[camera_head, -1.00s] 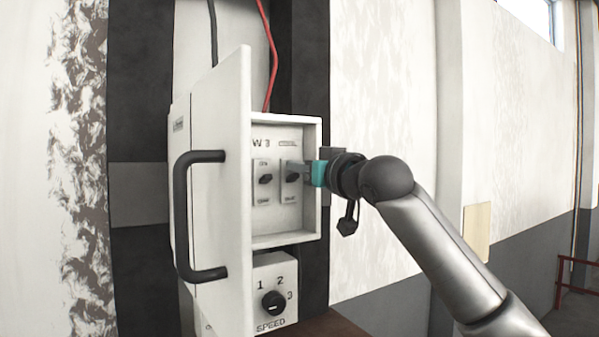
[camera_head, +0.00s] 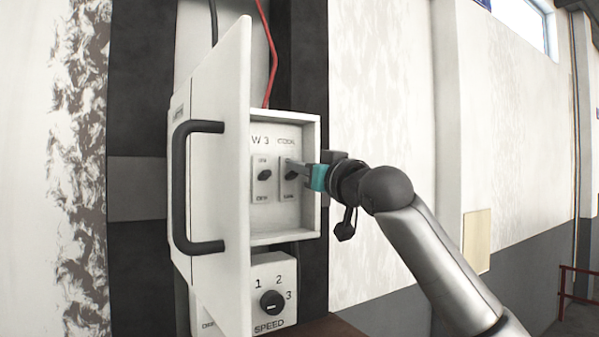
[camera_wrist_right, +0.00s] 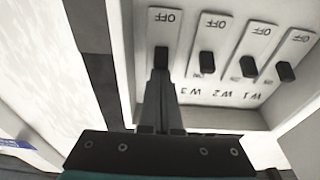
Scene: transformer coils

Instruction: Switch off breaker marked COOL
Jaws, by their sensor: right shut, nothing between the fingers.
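The COOL breaker (camera_head: 291,174) is the right one of two breakers visible in the open box in the head view. It has a pale plate and a dark lever. In the right wrist view, upside down, its lever (camera_wrist_right: 161,57) stands below the OFF mark at the far left of the row. My right gripper (camera_head: 289,163) is shut and empty, with its fingertips at the upper part of the COOL plate. In the wrist view the fingertips (camera_wrist_right: 160,80) are right at the lever, on the side away from OFF; I cannot tell whether they touch. My left gripper is not in view.
The W3 breaker (camera_head: 264,176) is beside COOL; W2 (camera_wrist_right: 210,65) and W1 (camera_wrist_right: 250,66) follow in the wrist view. The box door (camera_head: 236,100) stands open at the left with a black handle (camera_head: 178,190). A SPEED dial (camera_head: 272,302) is below. Free room lies right of the box.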

